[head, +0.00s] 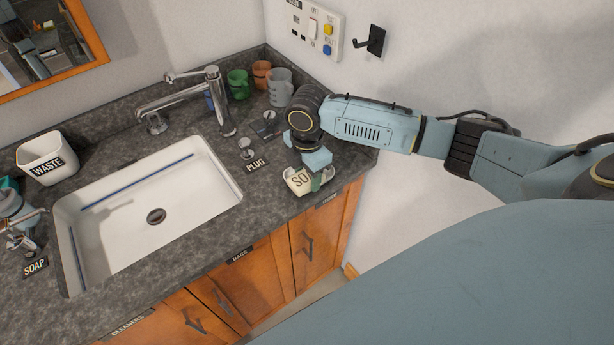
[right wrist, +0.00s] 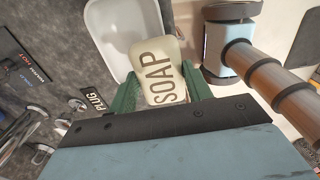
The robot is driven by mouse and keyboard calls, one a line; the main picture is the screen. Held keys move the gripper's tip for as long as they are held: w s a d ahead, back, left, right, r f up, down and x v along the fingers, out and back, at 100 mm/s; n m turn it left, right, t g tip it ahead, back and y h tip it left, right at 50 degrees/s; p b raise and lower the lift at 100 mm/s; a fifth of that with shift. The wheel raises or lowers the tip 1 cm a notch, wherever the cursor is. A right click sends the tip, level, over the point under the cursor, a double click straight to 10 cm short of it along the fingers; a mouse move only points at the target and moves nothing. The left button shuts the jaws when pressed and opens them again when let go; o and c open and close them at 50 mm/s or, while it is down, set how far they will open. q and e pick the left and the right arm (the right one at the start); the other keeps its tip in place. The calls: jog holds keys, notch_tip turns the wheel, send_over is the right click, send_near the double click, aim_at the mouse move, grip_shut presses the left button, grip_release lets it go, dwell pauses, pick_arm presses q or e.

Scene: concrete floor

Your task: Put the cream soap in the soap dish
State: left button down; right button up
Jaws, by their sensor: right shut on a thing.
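The cream soap (head: 296,180), a pale block with dark SOAP lettering, is held by my right gripper (head: 314,178) near the counter's right front corner. The soap also shows in the right wrist view (right wrist: 161,72), squeezed between the two green fingers of the gripper (right wrist: 162,92). A white, rounded, shallow dish (right wrist: 118,28), which looks like the soap dish, lies just beyond and below the soap there. The soap overlaps part of its rim; I cannot tell whether they touch. In the head view the gripper and soap hide most of that spot.
A white sink (head: 130,205) fills the counter's middle, with a chrome faucet (head: 215,100) behind it. Several mugs, including a grey one (head: 281,88), stand in the back corner. A PLUG label (head: 257,165) lies left of the gripper. A waste bin (head: 45,160) stands far left.

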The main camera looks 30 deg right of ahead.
jog(key=shift+r, duration=0.1)
jog(key=shift+f, duration=0.65)
jog(key=o, duration=1)
jog(key=shift+o, duration=0.2)
jog(key=shift+r, duration=0.1)
